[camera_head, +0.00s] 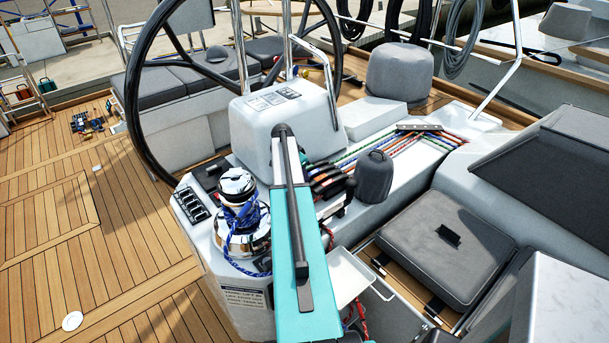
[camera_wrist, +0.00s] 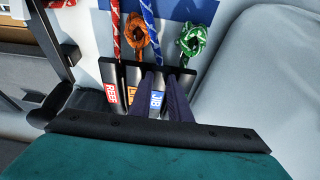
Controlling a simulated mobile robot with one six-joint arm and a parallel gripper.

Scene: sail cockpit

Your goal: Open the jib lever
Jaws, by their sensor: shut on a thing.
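The jib lever (camera_wrist: 156,101) shows in the wrist view by its blue label, in a row of dark clutch levers. My gripper (camera_wrist: 160,76) has its two dark fingers on either side of the jib lever, shut on it. The fingers hide the lever's sides, and I cannot tell its exact angle. In the head view the clutch levers (camera_head: 327,180) sit beside my teal arm; the gripper's hold is not clear there.
The lever with the red label (camera_wrist: 111,93) and the one with the orange label (camera_wrist: 132,101) stand close on the left. Ropes run beyond the row. In the head view a chrome winch (camera_head: 240,215), the steering wheel (camera_head: 137,90) and a grey-covered winch (camera_head: 374,177) stand near.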

